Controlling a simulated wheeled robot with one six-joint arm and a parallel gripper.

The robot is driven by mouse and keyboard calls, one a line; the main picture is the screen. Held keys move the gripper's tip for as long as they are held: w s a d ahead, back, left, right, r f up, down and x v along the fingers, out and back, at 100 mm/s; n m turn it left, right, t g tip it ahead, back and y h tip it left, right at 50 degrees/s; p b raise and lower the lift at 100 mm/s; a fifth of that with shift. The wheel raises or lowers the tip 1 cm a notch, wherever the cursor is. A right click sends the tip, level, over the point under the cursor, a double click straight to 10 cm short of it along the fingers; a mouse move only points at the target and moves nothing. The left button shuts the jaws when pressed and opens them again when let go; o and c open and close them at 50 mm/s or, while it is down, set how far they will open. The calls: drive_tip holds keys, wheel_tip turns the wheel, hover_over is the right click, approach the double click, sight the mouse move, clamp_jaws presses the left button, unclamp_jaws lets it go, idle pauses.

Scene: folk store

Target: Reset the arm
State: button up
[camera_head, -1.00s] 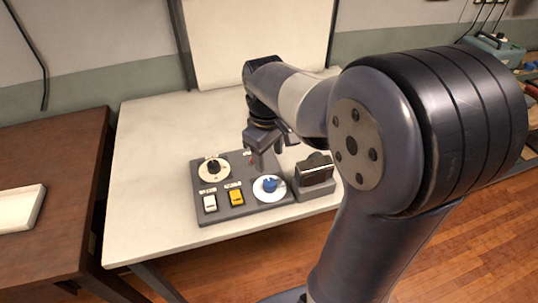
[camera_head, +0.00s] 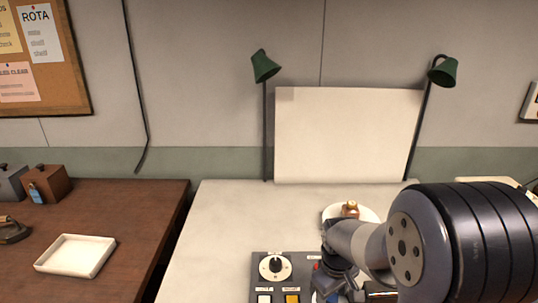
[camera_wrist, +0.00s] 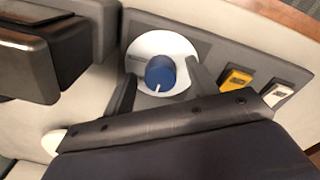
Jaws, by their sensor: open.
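My gripper (camera_wrist: 163,80) is open in the wrist view, with one dark finger on each side of a blue knob (camera_wrist: 160,72). The knob sits on a white round dial (camera_wrist: 182,45) with a white pointer mark. I cannot tell whether the fingers touch it. In the head view my arm comes in from the right, and the gripper is low in the picture, partly cut off and hiding most of the blue knob. The dark control panel (camera_head: 257,270) lies on the pale table (camera_head: 222,225), with a black knob (camera_head: 275,266) at its back left.
A yellow switch (camera_wrist: 235,80) and a white switch (camera_wrist: 277,95) are beside the dial. A dark block-like device (camera_wrist: 30,75) stands close on the other side. A white plate (camera_head: 331,212) with a brown item is behind the arm. A white tray (camera_head: 75,255) lies on the brown table (camera_head: 150,215).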

idle(0.5)
wheel_tip(320, 180, up, 11)
wheel_tip(320, 180, down, 10)
drive_tip(key=shift+f, duration=0.55)
drive_tip(key=m, duration=0.4)
drive_tip(key=shift+a+r+m, duration=0.1)
drive_tip(key=shift+m, duration=0.2)
drive_tip(key=m, duration=0.5)
drive_tip(key=shift+a+g, duration=0.1)
drive_tip(key=shift+g, duration=0.2)
drive_tip(key=m, duration=0.5)
drive_tip(key=shift+w+m, duration=0.1)
drive_tip(key=shift+m, duration=0.3)
drive_tip(key=m, duration=0.4)
drive_tip(key=shift+w, duration=0.1)
